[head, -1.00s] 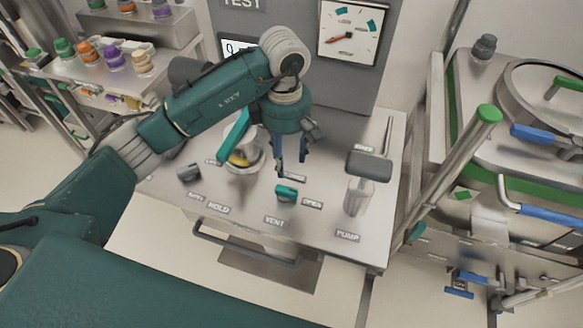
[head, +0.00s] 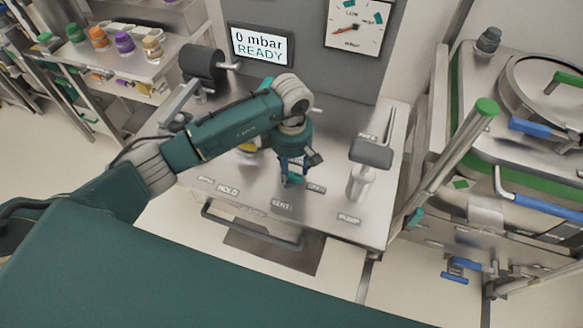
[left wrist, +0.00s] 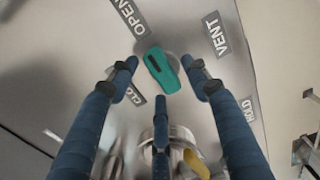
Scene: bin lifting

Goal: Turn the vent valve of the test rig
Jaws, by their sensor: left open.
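The vent valve is a small teal knob (head: 293,180) on the steel top of the test rig (head: 330,215), by the VENT label (head: 281,205). In the left wrist view the knob (left wrist: 161,71) lies between the spread fingertips, its dark mark turned toward the OPEN label (left wrist: 131,17). My left gripper (head: 292,170) points down right over the knob. Its blue fingers (left wrist: 160,66) are open, with a gap to the knob on both sides. Fingertip height above the plate is hard to judge. The CLOSED label is partly covered by a finger. My right gripper is not in view.
A pump handle (head: 371,153) stands right of the knob. A bowl with a yellow part (head: 249,148) is partly hidden behind my left arm. The display (head: 261,45) reads 0 mbar READY; a dial gauge (head: 356,24) is beside it. A steel vessel (head: 540,95) stands at right.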

